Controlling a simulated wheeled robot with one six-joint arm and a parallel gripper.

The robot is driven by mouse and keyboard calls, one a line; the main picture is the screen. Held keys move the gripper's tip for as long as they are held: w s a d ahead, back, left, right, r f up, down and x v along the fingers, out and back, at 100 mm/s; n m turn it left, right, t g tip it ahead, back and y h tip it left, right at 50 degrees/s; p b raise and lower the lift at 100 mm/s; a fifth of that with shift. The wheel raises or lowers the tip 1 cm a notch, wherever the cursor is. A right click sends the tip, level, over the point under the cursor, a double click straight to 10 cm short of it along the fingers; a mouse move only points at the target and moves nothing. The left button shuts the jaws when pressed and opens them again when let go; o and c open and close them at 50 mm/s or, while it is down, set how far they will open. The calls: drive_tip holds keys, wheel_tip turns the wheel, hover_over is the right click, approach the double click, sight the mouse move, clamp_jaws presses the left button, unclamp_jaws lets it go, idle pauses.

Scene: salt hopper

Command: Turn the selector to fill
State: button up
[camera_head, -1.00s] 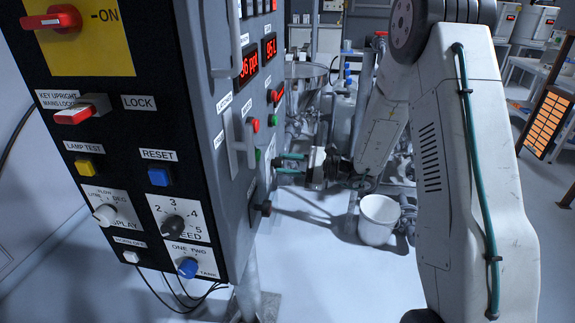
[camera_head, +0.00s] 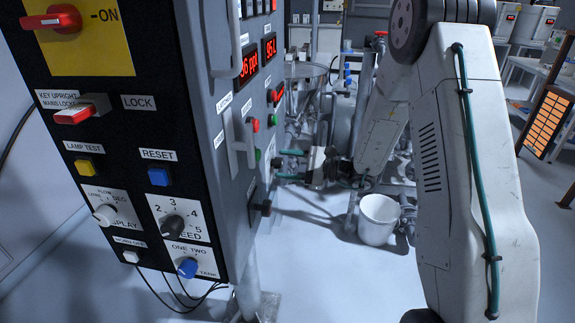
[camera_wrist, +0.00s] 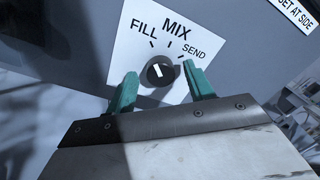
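The selector (camera_wrist: 160,72) is a round black knob with a white mark, on a white plate (camera_wrist: 126,50) lettered FILL, MIX and SEND in the wrist view. Its white mark leans slightly left of upright; I cannot tell exactly which tick it meets. My gripper (camera_wrist: 160,88) has two green fingers spread on either side of the knob, with a gap to it on both sides. In the head view my gripper (camera_head: 291,164) points left at the side face of the cabinet. The selector cannot be made out there.
The cabinet's front panel (camera_head: 118,130) carries several buttons and knobs. Its side face has a handle (camera_head: 235,145), red displays and a black knob (camera_head: 266,208) below my gripper. A white bucket (camera_head: 378,218) stands on the floor to the right of the cabinet.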

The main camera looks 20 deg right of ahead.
drive_tip(key=v, duration=0.7)
drive_tip(key=shift+s+d, duration=0.2)
drive_tip(key=shift+d, duration=0.1)
drive_tip(key=shift+f, duration=0.1)
